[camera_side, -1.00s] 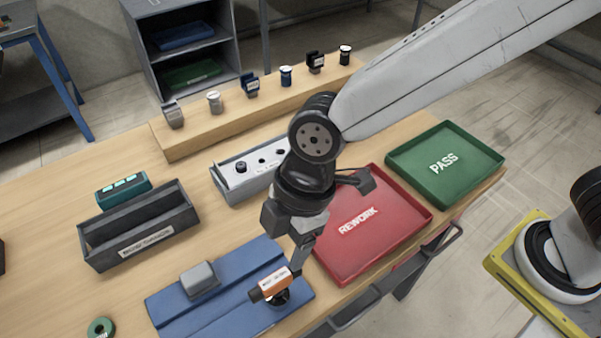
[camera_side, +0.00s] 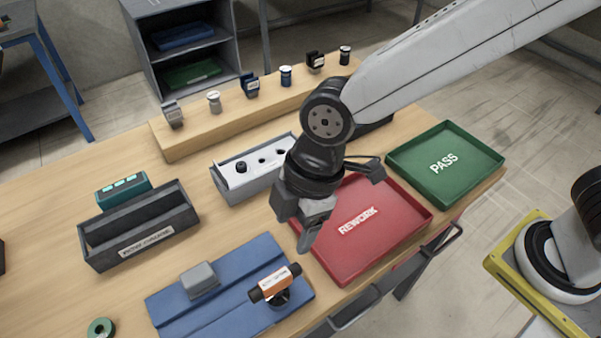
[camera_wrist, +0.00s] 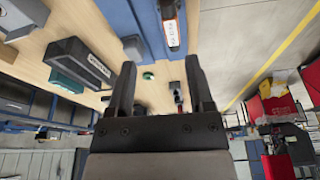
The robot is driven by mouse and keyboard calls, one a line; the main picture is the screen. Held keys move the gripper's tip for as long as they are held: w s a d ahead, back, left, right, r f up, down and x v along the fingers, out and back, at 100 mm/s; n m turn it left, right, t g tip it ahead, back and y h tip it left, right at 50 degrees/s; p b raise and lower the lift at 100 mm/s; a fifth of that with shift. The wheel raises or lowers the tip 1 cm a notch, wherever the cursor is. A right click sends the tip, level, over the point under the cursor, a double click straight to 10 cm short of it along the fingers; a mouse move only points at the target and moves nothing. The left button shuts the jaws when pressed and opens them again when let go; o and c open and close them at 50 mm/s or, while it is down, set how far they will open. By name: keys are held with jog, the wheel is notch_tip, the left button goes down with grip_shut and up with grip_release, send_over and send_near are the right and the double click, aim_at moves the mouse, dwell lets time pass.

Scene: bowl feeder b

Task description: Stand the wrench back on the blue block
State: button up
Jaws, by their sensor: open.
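The wrench (camera_side: 274,283), with an orange body, white label and black ends, rests at the right end of the blue block (camera_side: 215,285). Its body lies across a dark round foot or holder; I cannot tell which. My gripper (camera_side: 340,206) is open and empty, above and behind the wrench, over the red tray's left side, apart from it. In the wrist view my gripper (camera_wrist: 158,85) shows both fingers spread with nothing between them. There the wrench (camera_wrist: 171,25) and blue block (camera_wrist: 151,28) show at the top, beyond the fingers.
A grey lump (camera_side: 199,279) sits on the block's left part. The red REWORK tray (camera_side: 398,236) and green PASS tray (camera_side: 470,186) lie to the right. A grey holder (camera_side: 235,180) with holes, a dark open box (camera_side: 137,238) and a teal device (camera_side: 123,194) stand behind.

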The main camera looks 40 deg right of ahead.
jog(key=w+d+f+m+t+h, duration=0.1)
jog(key=w+d+m, duration=0.25)
jog(key=d, duration=0.35)
jog(key=w+d+f+m+t, duration=0.15)
jog(key=d+m, duration=0.25)
jog(key=d, duration=0.4)
jog(key=s+d+f+m+h, duration=0.2)
jog(key=d+m, duration=0.7)
jog(key=d, duration=0.7)
jog(key=shift+s+f, duration=0.2)
jog(key=shift+s, duration=0.25)
